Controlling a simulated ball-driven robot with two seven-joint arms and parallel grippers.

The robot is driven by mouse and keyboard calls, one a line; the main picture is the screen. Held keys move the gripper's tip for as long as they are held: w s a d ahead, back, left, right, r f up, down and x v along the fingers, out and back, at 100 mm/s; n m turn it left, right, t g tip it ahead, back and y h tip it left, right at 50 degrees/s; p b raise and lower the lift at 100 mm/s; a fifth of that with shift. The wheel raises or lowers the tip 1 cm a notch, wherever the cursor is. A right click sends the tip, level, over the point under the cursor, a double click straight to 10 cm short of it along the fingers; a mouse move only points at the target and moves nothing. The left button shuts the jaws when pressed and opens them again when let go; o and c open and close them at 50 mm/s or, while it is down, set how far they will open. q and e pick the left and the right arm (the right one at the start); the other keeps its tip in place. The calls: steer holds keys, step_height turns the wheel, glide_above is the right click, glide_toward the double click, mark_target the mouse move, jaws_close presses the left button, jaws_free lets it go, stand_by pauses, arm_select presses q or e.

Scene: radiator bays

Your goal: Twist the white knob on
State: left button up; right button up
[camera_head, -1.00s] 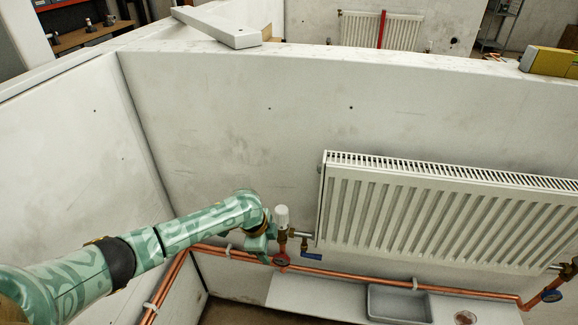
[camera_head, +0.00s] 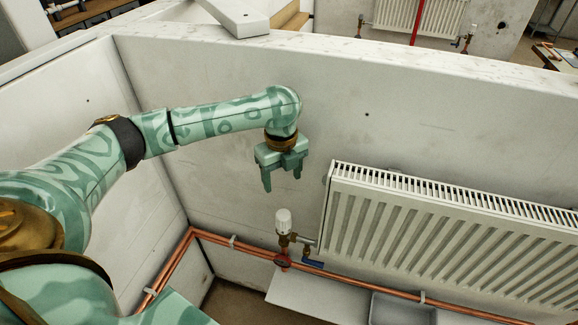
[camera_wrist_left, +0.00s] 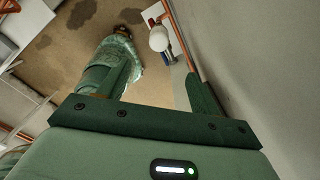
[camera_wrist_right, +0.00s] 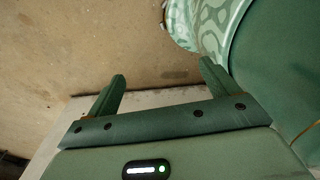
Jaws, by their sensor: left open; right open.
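The white knob (camera_head: 284,221) stands upright on a brass valve (camera_head: 284,240) at the lower left corner of the radiator. It also shows in the left wrist view (camera_wrist_left: 159,38), beyond the fingers and near the right one. My left gripper (camera_head: 282,184) is open and empty, pointing down, above the knob and apart from it. My right gripper is outside the head view; in its wrist view (camera_wrist_right: 112,92) it is open with nothing between the fingers, over the brown floor.
The white radiator (camera_head: 440,225) hangs on the wall right of the valve. Copper pipes (camera_head: 350,281) run along the wall below. A blue lever (camera_head: 313,264) sits beside the valve. A grey tray (camera_head: 400,308) lies below the radiator. The wall left of the knob is clear.

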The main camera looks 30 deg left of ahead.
arm_select(q)
steer(key=b, duration=0.2)
glide_above(283, 214)
step_height(283, 214, down, 6)
steer(key=shift+f, duration=0.1)
step_height(283, 214, down, 8)
steer(key=b, duration=0.2)
steer(key=shift+b, duration=0.3)
steer(key=shift+w+f, duration=0.1)
steer(key=shift+f, duration=0.45)
arm_select(e)
steer(key=f, duration=0.1)
steer(key=s+f, duration=0.1)
steer(key=f, duration=0.1)
steer(key=s+f, duration=0.1)
steer(key=f, duration=0.1)
steer(key=shift+s+f, duration=0.15)
steer(key=shift+s, duration=0.05)
arm_select(q)
steer(key=shift+c, duration=1.2)
steer(key=c, duration=0.9)
arm_select(e)
steer(key=shift+s, duration=0.15)
steer(key=shift+r, duration=0.3)
